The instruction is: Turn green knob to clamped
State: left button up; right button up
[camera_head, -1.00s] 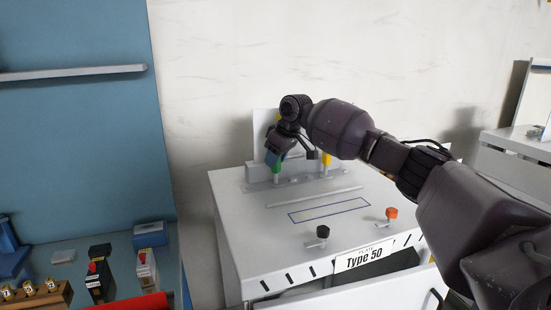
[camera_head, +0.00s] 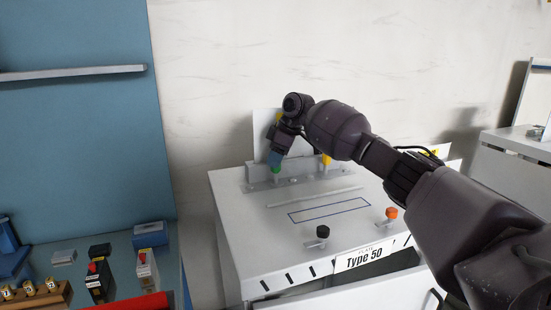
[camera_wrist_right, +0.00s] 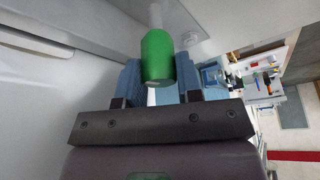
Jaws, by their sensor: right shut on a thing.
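The green knob (camera_head: 276,169) is at the back left of the white cabinet's top (camera_head: 235,200), mostly covered by my gripper in the head view. In the right wrist view the green knob (camera_wrist_right: 158,57) sits on a pale shaft between two blue finger pads. My right gripper (camera_head: 275,158) is shut on the knob; it also shows in the right wrist view (camera_wrist_right: 158,78). Whether the knob stands at clamped cannot be told. My left gripper is not in view.
A yellow knob (camera_head: 327,160) stands to the right of the green one. A black knob (camera_head: 322,232) and an orange knob (camera_head: 391,213) are at the cabinet's front. A "Type 50" sign (camera_head: 365,257) hangs there. A blue-topped bench (camera_head: 120,245) is at the left.

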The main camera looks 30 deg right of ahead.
jog(key=shift+f, duration=0.1)
jog(key=o, duration=0.9)
jog(key=shift+o, duration=0.2)
jog(key=b+v, duration=0.1)
jog(key=v, duration=1)
jog(key=shift+a, duration=0.15)
